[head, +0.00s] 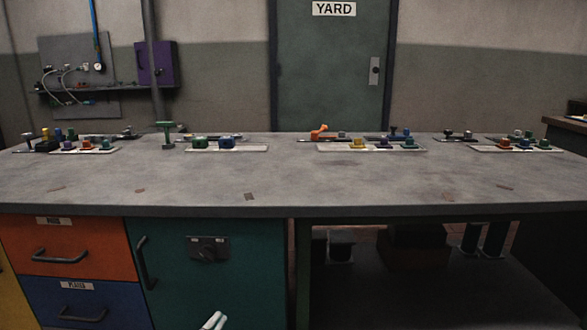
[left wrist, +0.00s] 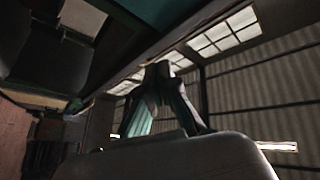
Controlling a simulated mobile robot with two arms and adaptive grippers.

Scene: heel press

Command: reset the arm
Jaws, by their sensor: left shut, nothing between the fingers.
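My left gripper shows in the left wrist view (left wrist: 158,68), its fingertips together with nothing between them. In the head view only a pale tip of my left arm (head: 214,320) shows at the bottom edge, in front of the teal cabinet (head: 215,270) and below the bench top. My right gripper is in neither view. The grey bench (head: 300,180) carries several small fixtures with coloured knobs and levers along its back, among them an orange lever (head: 319,131) and a green T-shaped handle (head: 167,134).
An orange drawer (head: 70,246) and a blue drawer (head: 85,301) are shut at the left. An open shelf bay (head: 440,290) lies at the right under the bench. The front of the bench top is mostly clear. A door marked YARD (head: 333,70) stands behind.

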